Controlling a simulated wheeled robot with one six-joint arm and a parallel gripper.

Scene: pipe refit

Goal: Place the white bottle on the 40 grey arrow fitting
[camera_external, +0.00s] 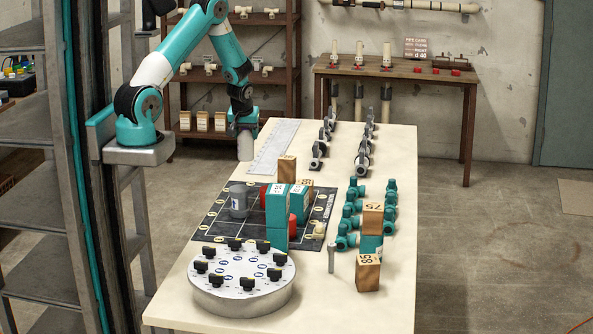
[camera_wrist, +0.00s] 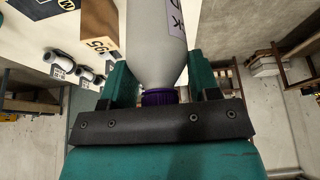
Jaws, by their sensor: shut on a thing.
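The white bottle (camera_external: 245,147) hangs below my gripper (camera_external: 244,124) near the far left edge of the table in the external view. In the wrist view, my gripper (camera_wrist: 160,92) is shut on the purple-capped end of the bottle (camera_wrist: 150,40), and the pale body with dark print points away from it. Grey and black fittings stand in two rows at the table's back, a left row (camera_external: 320,147) and a right row (camera_external: 364,150). Some grey fittings (camera_wrist: 60,66) with small labels show in the wrist view. I cannot read which one is 40.
A pale ruler-like strip (camera_external: 273,148) lies beside the bottle. A dark mat (camera_external: 213,226) holds boxes, a grey container and wooden blocks. Teal fittings (camera_external: 346,225) stand at the right. A round dial plate (camera_external: 243,290) is in front.

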